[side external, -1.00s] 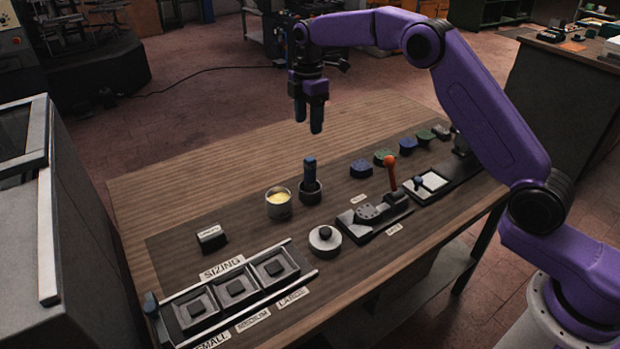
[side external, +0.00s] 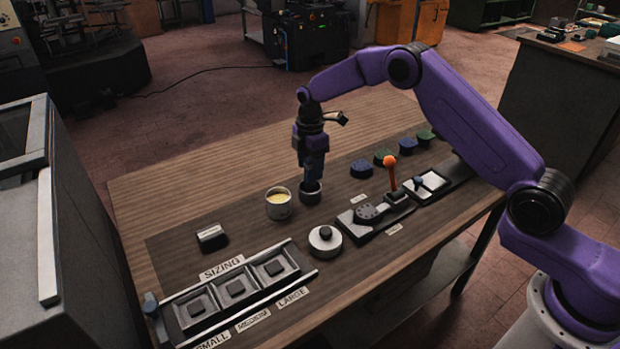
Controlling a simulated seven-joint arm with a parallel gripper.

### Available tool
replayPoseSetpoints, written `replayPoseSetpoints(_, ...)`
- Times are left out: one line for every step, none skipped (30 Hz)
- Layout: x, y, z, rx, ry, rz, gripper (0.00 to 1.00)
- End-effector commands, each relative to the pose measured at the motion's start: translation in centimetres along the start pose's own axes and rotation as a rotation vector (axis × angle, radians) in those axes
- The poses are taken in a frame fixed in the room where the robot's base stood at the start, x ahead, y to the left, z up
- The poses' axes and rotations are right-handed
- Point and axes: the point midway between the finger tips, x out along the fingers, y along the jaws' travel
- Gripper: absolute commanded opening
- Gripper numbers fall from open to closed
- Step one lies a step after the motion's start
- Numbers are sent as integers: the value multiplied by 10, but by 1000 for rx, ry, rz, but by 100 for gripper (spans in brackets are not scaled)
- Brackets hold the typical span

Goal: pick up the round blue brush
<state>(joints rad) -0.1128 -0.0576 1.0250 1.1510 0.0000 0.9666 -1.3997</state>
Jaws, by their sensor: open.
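The round blue brush stood upright in a small dark cup (side external: 311,194) a second ago; its handle is now hidden behind or between my fingers, and I cannot tell it apart from them. My gripper (side external: 313,178) points straight down over this cup, with its fingertips at about the cup's rim. The jaws are open, one on each side of where the handle stood as far as I can tell. Whether they touch the brush does not show.
A metal pot of yellow paste (side external: 278,205) stands close to the cup's left. A sizing tray (side external: 236,289) lies front left. The table's back left is bare.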

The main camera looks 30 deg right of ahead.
Motion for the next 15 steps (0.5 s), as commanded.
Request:
replayPoseSetpoints(8,0,0,0,0,-2,60)
replayPoseSetpoints(10,0,0,-1,0,-2,60)
replayPoseSetpoints(13,0,0,-1,0,-1,60)
replayPoseSetpoints(15,0,0,-1,0,0,60)
replayPoseSetpoints(16,0,0,-1,0,0,60)
replayPoseSetpoints(17,0,0,-1,0,1,60)
replayPoseSetpoints(18,0,0,-1,0,1,60)
replayPoseSetpoints(18,0,0,-1,0,1,60)
replayPoseSetpoints(18,0,0,-1,0,1,60)
replayPoseSetpoints(18,1,0,-1,0,1,60)
replayPoseSetpoints(17,1,0,-1,0,1,60)
replayPoseSetpoints(17,0,0,-1,0,1,60)
replayPoseSetpoints(17,1,0,-1,0,1,53)
replayPoseSetpoints(17,1,0,-1,0,1,43)
replayPoseSetpoints(17,0,0,-1,0,1,30)
